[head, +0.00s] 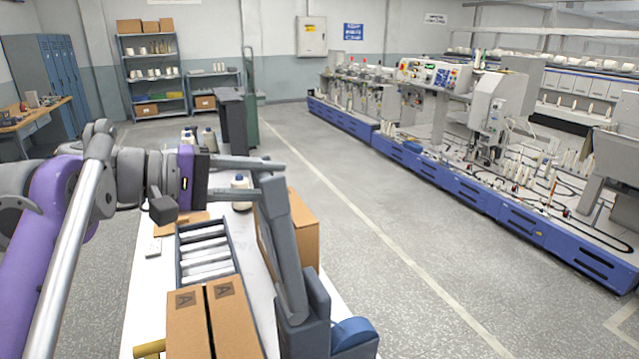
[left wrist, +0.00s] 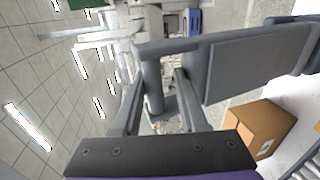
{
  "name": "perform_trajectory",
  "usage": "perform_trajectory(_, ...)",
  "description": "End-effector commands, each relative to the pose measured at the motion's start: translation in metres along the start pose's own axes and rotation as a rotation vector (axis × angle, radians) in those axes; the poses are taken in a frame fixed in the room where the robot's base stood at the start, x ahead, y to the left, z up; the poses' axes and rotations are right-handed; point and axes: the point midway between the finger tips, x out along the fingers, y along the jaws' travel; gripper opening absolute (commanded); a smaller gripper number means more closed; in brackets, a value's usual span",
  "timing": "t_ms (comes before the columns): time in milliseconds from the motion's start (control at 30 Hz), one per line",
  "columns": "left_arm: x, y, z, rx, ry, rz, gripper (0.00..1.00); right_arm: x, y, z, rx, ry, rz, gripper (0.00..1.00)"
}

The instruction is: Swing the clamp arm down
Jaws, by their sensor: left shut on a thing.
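The clamp arm (head: 287,245) is a long dark grey bar. It stands raised, tilted slightly back from upright, on a grey-blue base (head: 305,335) with a blue round part (head: 353,335) at the lower middle of the head view. My left gripper (head: 262,177) reaches in from the left and is shut at the top end of the arm. In the left wrist view its two fingers (left wrist: 163,82) lie on either side of a grey round handle (left wrist: 152,88), which joins the wide clamp arm (left wrist: 255,62). My right gripper is not in view.
Cardboard boxes (head: 210,325) stand in front, and another box (head: 304,225) stands behind the arm. Thread cones (head: 209,140) stand at the far end. Open floor (head: 400,260) lies to the right.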

Motion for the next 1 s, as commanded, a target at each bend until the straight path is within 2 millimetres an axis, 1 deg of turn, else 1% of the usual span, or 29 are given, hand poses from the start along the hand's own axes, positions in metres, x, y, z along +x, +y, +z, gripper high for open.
perform_trajectory(33,-0.002,-0.008,0.001,0.003,-0.005,-0.018,0.00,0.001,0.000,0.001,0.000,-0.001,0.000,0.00)
perform_trajectory(600,-0.035,-0.017,0.000,0.002,-0.005,-0.018,0.00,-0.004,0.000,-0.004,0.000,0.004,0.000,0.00)
perform_trajectory(633,-0.036,-0.017,0.000,0.002,-0.006,-0.018,0.35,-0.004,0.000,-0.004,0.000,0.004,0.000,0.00)
perform_trajectory(700,-0.035,-0.017,0.000,0.002,-0.006,-0.017,0.48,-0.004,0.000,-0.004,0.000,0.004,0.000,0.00)
perform_trajectory(733,-0.035,-0.017,0.000,0.002,-0.006,-0.017,0.53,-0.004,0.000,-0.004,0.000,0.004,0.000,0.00)
perform_trajectory(1000,-0.035,-0.016,0.000,0.002,-0.004,-0.017,0.53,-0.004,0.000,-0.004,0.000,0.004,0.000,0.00)
